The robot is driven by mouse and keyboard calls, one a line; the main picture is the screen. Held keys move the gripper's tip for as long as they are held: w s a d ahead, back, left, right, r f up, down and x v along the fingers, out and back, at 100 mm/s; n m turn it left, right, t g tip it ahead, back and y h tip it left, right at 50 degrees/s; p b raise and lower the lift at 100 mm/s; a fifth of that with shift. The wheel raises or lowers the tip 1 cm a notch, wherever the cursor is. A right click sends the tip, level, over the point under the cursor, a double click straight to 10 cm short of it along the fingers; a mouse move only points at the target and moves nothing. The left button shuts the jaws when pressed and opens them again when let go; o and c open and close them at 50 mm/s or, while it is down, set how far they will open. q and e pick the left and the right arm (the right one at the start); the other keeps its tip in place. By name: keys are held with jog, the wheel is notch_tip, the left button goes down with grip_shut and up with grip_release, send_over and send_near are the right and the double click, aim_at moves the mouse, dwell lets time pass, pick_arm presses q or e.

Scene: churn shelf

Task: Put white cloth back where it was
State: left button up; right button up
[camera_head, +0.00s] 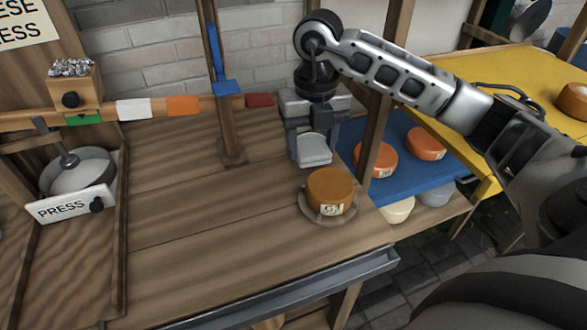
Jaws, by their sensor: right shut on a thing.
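My right gripper (312,128) points down over the back right part of the wooden counter. It is shut on a small pale, folded-looking piece, which looks like the white cloth (314,150). The cloth hangs below the fingers, behind an orange cheese wheel; I cannot tell whether it touches the counter. A flat white patch (133,109) also shows on the wooden rail at the back left, between green and orange patches. My left gripper is not in view.
The orange cheese wheel (329,190) sits on a round board near the counter's right edge. A press sign (72,206) and metal pot (80,171) stand at left. A wooden post (222,80) rises behind. Cheeses lie on a blue shelf (404,186) at right. The counter's middle is clear.

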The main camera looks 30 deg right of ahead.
jog(key=s+a+m+b, duration=0.1)
jog(key=a+m+b, duration=0.2)
jog(key=a, duration=0.4)
jog(key=p, duration=0.1)
send_over(280, 174)
jog(key=s, duration=0.1)
jog(key=f, duration=0.9)
jog(key=shift+a, duration=0.35)
jog(key=shift+w+d+f, duration=0.15)
jog(key=shift+w+f, duration=0.1)
jog(key=shift+f, duration=0.2)
jog(key=shift+w+d+f, duration=0.15)
jog(key=shift+w+f, duration=0.05)
jog(key=shift+f, duration=0.2)
pick_arm(q)
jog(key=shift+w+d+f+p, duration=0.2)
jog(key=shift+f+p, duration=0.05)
jog(key=shift+p, duration=0.05)
pick_arm(e)
jog(key=shift+f, duration=1.35)
jog(key=shift+f, duration=0.1)
jog(key=o, duration=1)
jog(key=shift+c, duration=0.2)
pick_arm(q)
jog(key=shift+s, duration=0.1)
